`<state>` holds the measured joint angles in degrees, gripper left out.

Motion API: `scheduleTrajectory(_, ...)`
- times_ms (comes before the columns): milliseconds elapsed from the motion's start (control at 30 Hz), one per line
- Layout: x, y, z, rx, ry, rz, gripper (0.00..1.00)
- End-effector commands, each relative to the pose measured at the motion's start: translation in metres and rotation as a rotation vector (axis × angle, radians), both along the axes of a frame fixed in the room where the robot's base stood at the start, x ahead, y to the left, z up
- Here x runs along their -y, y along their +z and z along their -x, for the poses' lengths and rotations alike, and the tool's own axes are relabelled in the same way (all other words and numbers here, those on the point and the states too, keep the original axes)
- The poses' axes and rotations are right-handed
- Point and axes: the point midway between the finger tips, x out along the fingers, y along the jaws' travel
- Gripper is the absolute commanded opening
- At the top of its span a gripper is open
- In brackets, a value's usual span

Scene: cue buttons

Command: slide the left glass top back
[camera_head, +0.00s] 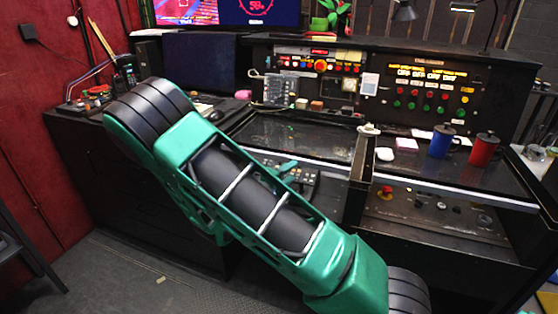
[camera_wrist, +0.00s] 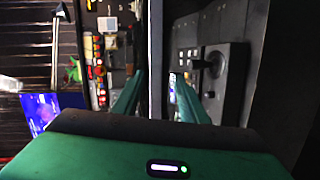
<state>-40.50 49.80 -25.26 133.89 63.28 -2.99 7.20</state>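The left glass top (camera_head: 300,137) is a dark, shiny pane in the desk, left of centre in the head view. Its pale front edge runs behind my arm, and controls (camera_head: 303,178) show in the opening in front of it. In the wrist view a pale metal edge (camera_wrist: 155,50), seemingly this top's front edge, runs upright between my fingers. My gripper (camera_wrist: 160,85) is open, with one green finger on each side of that edge. I cannot tell whether either finger touches it. My arm hides much of the gripper in the head view.
The right glass top (camera_head: 408,172) carries a blue mug (camera_head: 441,140) and a red mug (camera_head: 484,150). A dark post (camera_head: 359,185) separates the two bays. A button panel (camera_head: 425,92) stands behind.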

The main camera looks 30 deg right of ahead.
Motion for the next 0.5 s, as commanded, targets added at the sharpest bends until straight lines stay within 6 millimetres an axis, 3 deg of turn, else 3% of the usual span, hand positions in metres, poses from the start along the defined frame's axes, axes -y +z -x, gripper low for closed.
scheduleTrajectory(100,-0.028,-0.003,-0.022,-0.011,0.112,0.095,0.39)
scheduleTrajectory(267,-0.05,-0.004,-0.037,-0.016,0.196,0.163,0.39)
scheduleTrajectory(367,-0.053,-0.004,-0.043,-0.016,0.214,0.177,0.39)
scheduleTrajectory(500,-0.042,-0.005,-0.051,-0.016,0.214,0.177,0.39)
